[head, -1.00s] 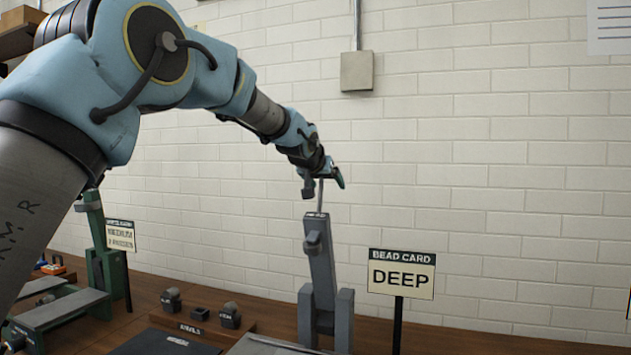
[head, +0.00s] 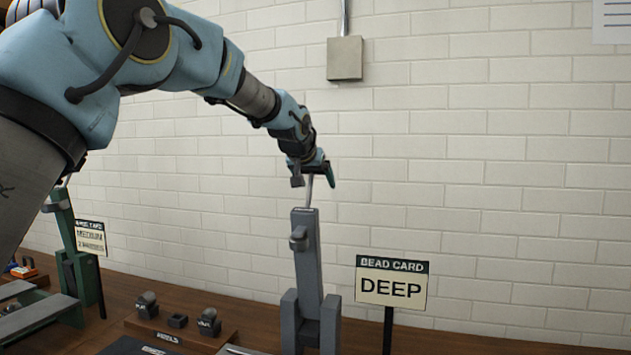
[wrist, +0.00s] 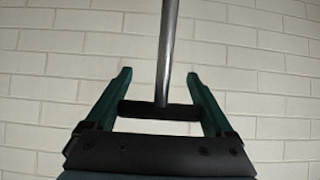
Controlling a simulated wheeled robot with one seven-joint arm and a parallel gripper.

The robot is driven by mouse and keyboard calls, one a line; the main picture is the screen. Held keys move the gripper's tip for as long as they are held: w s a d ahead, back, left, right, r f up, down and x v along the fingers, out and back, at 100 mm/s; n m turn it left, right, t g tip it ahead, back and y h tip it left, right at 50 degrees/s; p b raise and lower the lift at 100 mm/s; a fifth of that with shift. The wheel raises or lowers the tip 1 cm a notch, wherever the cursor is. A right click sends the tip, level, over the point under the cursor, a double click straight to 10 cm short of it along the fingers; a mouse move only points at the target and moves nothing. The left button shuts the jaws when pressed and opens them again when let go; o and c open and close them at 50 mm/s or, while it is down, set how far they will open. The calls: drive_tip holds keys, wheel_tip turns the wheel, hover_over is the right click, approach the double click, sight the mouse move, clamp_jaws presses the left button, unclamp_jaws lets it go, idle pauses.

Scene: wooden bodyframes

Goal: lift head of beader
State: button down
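The grey beader (head: 308,255) stands on the bench in the head view, its long head upright between two grey side blocks. A thin metal rod rises from the top of the head to a dark crossbar. In the wrist view the rod (wrist: 167,45) runs down to the black crossbar handle (wrist: 160,110). My gripper (head: 315,178) is at the top of the rod. The exact contact is partly hidden.
A "BEAD CARD DEEP" sign (head: 391,283) stands just right of the beader. A green machine (head: 75,245) and small dark blocks (head: 177,321) on a wooden tray are to the left. A white brick wall (head: 480,150) with a grey box (head: 344,58) is behind.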

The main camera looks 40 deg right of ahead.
drive_tip(key=shift+c, duration=0.3)
unclamp_jaws()
drive_tip(key=shift+f, duration=0.75)
drive_tip(key=shift+o, duration=0.3)
drive_tip(key=shift+r, duration=0.35)
drive_tip(key=b+v, duration=0.4)
drive_tip(key=v, duration=0.6)
drive_tip(key=shift+s+a+r, duration=0.2)
drive_tip(key=shift+a, duration=0.15)
